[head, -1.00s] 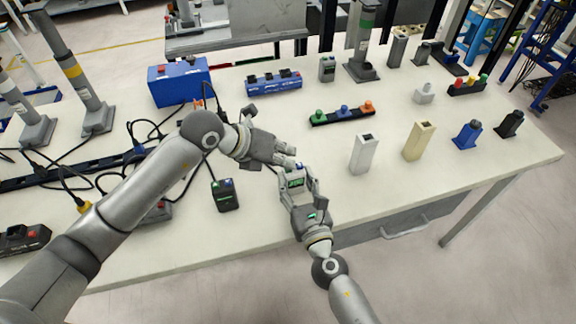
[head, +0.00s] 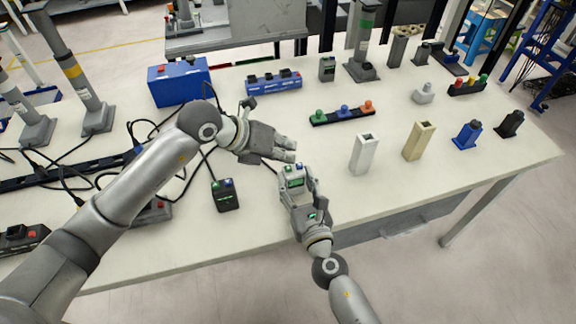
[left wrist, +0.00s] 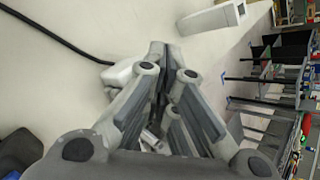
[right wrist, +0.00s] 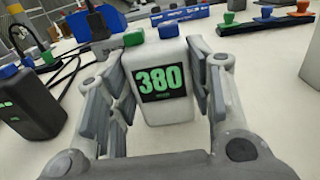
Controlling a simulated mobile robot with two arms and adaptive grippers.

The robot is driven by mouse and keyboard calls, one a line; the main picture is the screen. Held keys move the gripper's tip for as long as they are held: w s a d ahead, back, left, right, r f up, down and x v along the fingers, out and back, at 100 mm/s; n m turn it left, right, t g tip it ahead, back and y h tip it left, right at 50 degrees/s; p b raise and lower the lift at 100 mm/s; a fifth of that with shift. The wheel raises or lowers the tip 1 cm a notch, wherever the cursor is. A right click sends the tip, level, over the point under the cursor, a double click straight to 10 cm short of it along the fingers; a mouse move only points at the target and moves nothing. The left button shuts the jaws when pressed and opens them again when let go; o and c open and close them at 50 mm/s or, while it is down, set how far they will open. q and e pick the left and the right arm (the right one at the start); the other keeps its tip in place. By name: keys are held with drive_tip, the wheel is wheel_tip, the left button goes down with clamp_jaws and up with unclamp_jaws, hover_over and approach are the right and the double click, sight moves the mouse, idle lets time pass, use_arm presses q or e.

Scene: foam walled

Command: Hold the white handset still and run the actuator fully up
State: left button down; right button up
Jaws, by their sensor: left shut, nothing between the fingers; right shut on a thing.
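The white handset (head: 293,183) has a lit display and coloured buttons on top. My right gripper (head: 298,187) is shut on its sides. In the right wrist view the handset (right wrist: 163,106) stands between the fingers; its display reads 380 in green, with a green button (right wrist: 134,37) and a blue button (right wrist: 168,30) on top. My left gripper (head: 293,150) is shut and empty, just above and behind the handset, apart from the buttons. In the left wrist view its fingers partly hide the handset (left wrist: 117,74). Which actuator column the handset drives cannot be told.
Columns with a yellow band (head: 73,71) and a green band (head: 363,40) stand on the table. A dark handset (head: 225,195) is left of the white one. A white block (head: 364,155) and a beige block (head: 419,142) stand at right. Cables cover the left side.

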sight(286, 167)
use_arm(q)
wheel_tip(286, 167, up, 5)
drive_tip(key=shift+f, duration=0.1)
idle(0.4)
idle(0.4)
use_arm(e)
drive_tip(key=o, duration=1.2)
drive_tip(key=shift+c, duration=0.2)
drive_tip(key=shift+s, duration=0.15)
